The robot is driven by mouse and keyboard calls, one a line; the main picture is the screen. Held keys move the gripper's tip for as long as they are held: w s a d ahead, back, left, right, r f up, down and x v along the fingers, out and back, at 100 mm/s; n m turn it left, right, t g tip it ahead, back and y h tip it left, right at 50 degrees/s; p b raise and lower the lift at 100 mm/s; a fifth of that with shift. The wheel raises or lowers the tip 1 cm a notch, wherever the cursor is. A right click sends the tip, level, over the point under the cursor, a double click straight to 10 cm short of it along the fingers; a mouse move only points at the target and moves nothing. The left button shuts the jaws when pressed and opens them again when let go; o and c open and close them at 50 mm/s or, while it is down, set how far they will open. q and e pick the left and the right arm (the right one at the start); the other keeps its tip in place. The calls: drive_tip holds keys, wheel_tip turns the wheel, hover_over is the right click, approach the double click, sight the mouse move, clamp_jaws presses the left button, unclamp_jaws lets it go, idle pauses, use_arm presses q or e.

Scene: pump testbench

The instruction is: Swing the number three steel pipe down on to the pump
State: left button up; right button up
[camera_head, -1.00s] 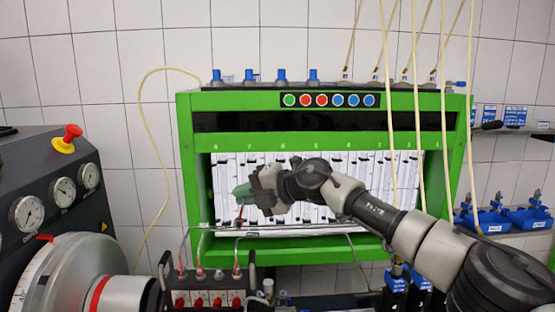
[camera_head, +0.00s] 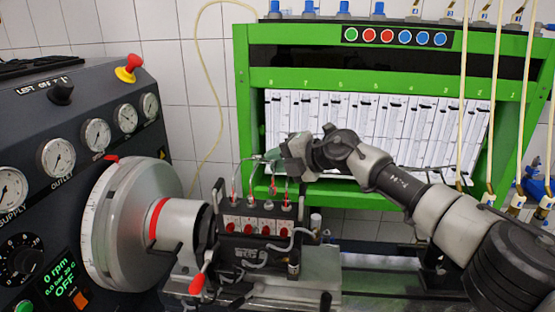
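The pump (camera_head: 258,226) is a dark block with several red round fittings on its front, standing on the bench rail beside the drive coupling. Thin steel pipes with red marks rise above its top. One stands at its left end (camera_head: 233,184), and another (camera_head: 266,176) bends over to its right. A third pipe (camera_head: 286,188) hangs just below my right gripper; I cannot read any numbers on them. My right gripper (camera_head: 282,158) is above the pump's right half, its fingers small and partly hidden, so its grip is unclear. My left gripper is out of view.
The green cabinet (camera_head: 245,110) with white tube panels stands behind. The large drive wheel (camera_head: 125,220) and control panel (camera_head: 45,120) fill the left. Hoses hang at right.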

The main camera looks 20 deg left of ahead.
drive_tip(key=shift+o, duration=0.8)
drive_tip(key=shift+d, duration=0.1)
drive_tip(key=b+v, duration=0.4)
drive_tip(key=v, duration=0.6)
drive_tip(key=shift+d+r, duration=0.2)
drive_tip(key=shift+d, duration=0.1)
